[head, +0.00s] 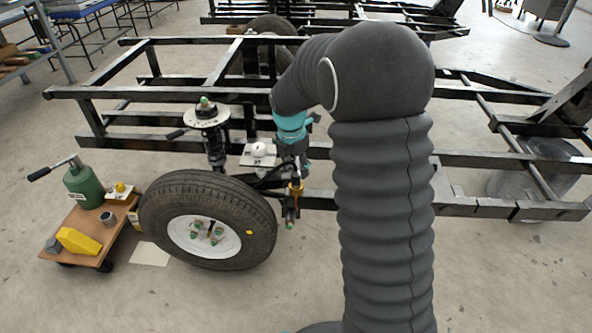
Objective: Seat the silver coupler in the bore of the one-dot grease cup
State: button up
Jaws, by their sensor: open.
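My gripper (294,172) points down beside the wheel, below the turquoise wrist of my arm, and is open. An orange-and-black upright part with a green tip at its lower end (294,200) is just below it; I cannot tell whether they touch. I cannot pick out the silver coupler for certain. Two small grey round pieces, one cup-like (108,218) and one at the near left corner (53,245), are on the wooden cart. No dot marks are legible, so I cannot tell which thing is the one-dot grease cup.
A tyred wheel (207,220), a spring strut (214,145) and black frame rails (160,92) surround my gripper. My arm hides the middle right.

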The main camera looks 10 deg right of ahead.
jog(key=s+r+m+t+p, duration=0.1)
jog(key=s+r+m, duration=0.25)
jog(key=r, duration=0.45)
jog(key=s+r+m, duration=0.3)
jog(key=s+r, duration=0.2)
jog(key=r, duration=0.3)
jog(key=s+m+t+y, duration=0.1)
jog(key=s+m+t, duration=0.2)
jog(key=s+m, duration=1.6)
jog(key=shift+s+r+t, duration=0.35)
jog(key=shift+s+t, duration=0.05)
jog(key=shift+s, duration=1)
jog(key=shift+d, duration=0.1)
